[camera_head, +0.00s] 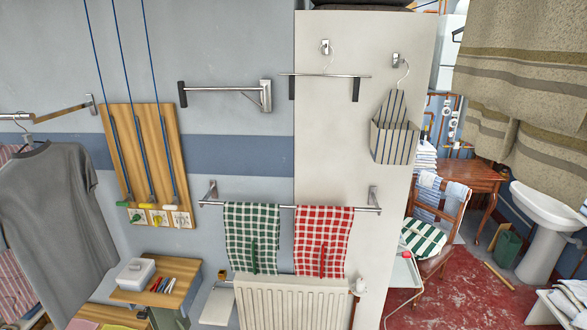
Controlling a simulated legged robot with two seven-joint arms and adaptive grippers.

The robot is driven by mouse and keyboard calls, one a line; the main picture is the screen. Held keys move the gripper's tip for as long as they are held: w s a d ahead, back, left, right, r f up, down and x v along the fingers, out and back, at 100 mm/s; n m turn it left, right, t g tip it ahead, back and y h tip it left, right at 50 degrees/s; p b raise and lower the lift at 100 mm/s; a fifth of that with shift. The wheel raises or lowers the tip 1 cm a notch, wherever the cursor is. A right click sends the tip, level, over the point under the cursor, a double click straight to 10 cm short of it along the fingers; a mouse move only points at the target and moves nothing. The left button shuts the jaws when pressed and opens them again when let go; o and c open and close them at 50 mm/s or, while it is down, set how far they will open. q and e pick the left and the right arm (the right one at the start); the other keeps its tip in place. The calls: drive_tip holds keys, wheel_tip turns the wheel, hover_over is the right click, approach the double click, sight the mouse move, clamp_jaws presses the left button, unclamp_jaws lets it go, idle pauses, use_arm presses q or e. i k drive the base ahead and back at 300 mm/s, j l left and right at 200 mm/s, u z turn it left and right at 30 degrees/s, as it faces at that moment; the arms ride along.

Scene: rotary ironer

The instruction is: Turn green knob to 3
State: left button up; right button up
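A wooden board (146,150) hangs on the blue-grey wall at the left, with blue cords running up from it. Along its lower edge is a small green piece (122,204), with a yellow piece (149,206) to its right, above small white plates (158,218). The green piece may be the green knob, but it is too small to be sure. I cannot read a number or setting there. Neither of my grippers shows in this view.
A grey T-shirt (55,215) hangs left of the board. A small wooden shelf (185,270) holds a white box (136,273) and pens below it. Green (251,232) and red (322,235) checked towels hang on a rail above a radiator (292,302). Red floor (450,300) is open at right.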

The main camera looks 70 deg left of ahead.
sight(137, 218)
drive_tip(key=u, duration=3.45)
drive_tip(key=i+j+z, duration=0.2)
drive_tip(key=i, duration=0.2)
drive_tip(key=i+j+z, duration=0.25)
drive_tip(key=i, duration=0.15)
drive_tip(key=l, duration=0.1)
